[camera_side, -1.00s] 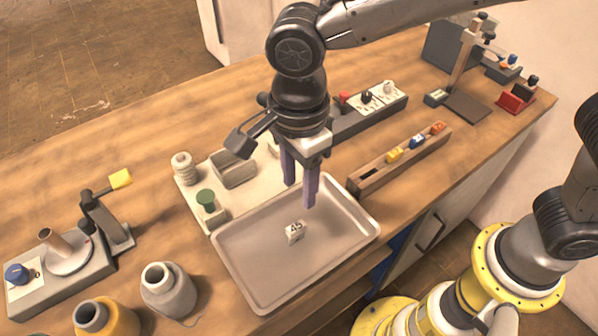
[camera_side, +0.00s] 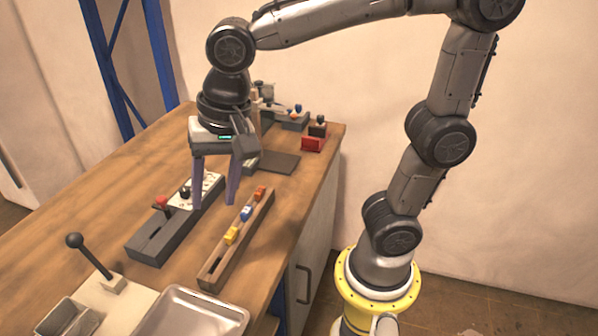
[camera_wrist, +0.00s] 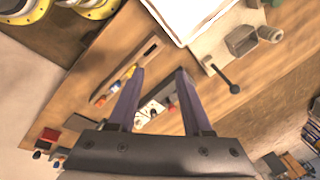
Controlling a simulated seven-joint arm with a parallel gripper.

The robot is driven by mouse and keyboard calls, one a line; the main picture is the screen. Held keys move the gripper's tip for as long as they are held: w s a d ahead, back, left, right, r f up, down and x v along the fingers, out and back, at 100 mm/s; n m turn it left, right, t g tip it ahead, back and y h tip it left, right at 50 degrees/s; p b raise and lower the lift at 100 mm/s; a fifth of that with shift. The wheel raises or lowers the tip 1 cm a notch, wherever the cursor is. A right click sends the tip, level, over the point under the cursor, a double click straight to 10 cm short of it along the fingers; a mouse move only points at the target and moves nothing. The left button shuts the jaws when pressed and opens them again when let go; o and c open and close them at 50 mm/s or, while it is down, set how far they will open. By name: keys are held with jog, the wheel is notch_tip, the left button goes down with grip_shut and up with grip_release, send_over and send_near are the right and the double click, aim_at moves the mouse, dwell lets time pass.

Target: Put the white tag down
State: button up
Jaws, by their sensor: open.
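The white tag is not visible in either view now.
The wooden rack (camera_side: 212,274) holds a yellow, a blue and an orange tag. The grey block (camera_side: 150,242) with red and black knobs lies left of it. A black-knobbed lever (camera_side: 93,258) stands near the tray. A red holder (camera_side: 312,144) sits at the far end.

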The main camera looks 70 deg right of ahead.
jog(key=s+d+f+n+t+h, duration=0.1)
jog(key=s+d+f+n+t, duration=0.1)
jog(key=s+d+n, duration=0.7)
jog(key=shift+s+d+t, duration=0.5)
jog(key=shift+s+d, duration=0.1)
jog(key=shift+d, duration=0.55)
dwell(0.8)
